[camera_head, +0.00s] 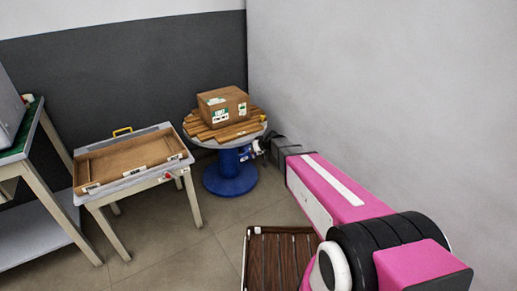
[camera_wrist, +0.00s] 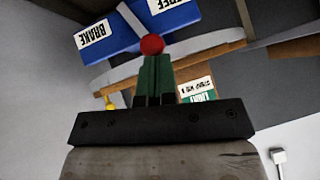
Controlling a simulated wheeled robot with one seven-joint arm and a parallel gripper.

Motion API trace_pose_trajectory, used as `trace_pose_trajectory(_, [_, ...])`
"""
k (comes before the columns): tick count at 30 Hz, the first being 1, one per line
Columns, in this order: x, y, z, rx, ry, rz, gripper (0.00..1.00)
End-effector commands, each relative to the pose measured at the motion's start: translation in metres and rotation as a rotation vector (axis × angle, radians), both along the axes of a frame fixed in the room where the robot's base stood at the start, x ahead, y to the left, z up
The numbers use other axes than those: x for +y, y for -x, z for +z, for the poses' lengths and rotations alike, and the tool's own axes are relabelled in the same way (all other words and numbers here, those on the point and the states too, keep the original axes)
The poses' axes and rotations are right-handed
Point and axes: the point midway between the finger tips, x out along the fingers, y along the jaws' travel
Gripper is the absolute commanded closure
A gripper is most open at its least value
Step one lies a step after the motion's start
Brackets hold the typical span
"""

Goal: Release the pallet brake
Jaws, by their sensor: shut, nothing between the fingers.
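A round turntable (camera_head: 198,137) on a blue pedestal (camera_head: 230,178) stands in the corner, with a wooden slatted pallet on top. In the wrist view the blue pedestal (camera_wrist: 115,40) carries a white label reading BRAKE (camera_wrist: 93,35) at left and one reading FREE (camera_wrist: 172,4) at right. A white lever (camera_wrist: 130,18) with a red ball knob (camera_wrist: 152,44) lies between the labels. My gripper (camera_wrist: 158,60) is shut and empty, its green fingertips right at the knob; whether they touch it I cannot tell. In the head view my gripper (camera_head: 258,148) is at the pedestal's right side, small and partly hidden.
A cardboard box (camera_head: 222,106) sits on the pallet (camera_head: 250,128). A small table with a wooden tray (camera_head: 130,160) stands to the left, and a taller bench (camera_head: 45,150) beyond it. A grey wall (camera_head: 390,90) is close on the right. A brown slatted surface (camera_head: 280,260) is at the bottom.

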Motion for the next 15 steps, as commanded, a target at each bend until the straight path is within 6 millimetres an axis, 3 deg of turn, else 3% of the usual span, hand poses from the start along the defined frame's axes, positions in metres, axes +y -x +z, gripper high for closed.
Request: trace_pose_trajectory(15, [0.0038, 0.0021, 0.0035, -0.027, 0.041, -0.001, 1.0])
